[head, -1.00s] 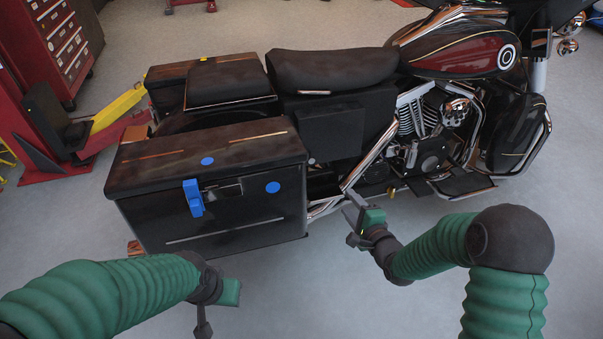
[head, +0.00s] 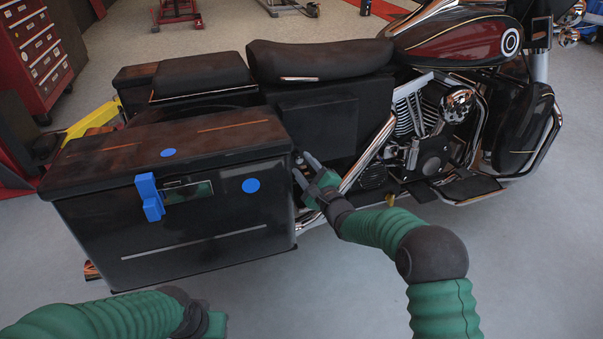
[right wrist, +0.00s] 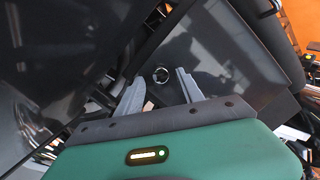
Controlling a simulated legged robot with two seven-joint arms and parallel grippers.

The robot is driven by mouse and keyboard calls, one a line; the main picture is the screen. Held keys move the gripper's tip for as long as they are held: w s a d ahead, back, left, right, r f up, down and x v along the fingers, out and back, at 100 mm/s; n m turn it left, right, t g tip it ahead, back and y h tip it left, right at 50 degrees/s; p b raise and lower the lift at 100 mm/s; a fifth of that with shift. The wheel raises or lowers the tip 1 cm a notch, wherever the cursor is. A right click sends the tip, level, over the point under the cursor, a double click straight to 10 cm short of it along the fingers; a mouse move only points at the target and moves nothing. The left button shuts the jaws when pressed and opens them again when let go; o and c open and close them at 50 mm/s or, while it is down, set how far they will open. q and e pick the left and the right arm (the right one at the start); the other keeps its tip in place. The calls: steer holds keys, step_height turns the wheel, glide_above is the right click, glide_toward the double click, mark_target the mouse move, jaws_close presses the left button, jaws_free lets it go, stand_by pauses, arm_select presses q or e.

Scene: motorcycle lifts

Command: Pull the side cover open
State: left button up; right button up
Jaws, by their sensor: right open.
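The side cover (head: 335,120) is a flat dark panel below the seat, between the saddlebag and the engine. My right gripper (head: 301,164) is open at the panel's lower rear corner, close beside the saddlebag.
The black saddlebag (head: 200,225) with a blue latch (head: 149,195) stands close left of my right gripper. Chrome pipes (head: 370,155) and the engine (head: 425,130) are to its right. The grey floor in front is clear. A red tool cabinet (head: 30,60) stands far left.

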steer(key=shift+x, duration=0.95)
jaws_close()
steer(key=shift+s+a+f, duration=0.1)
stand_by(0.6)
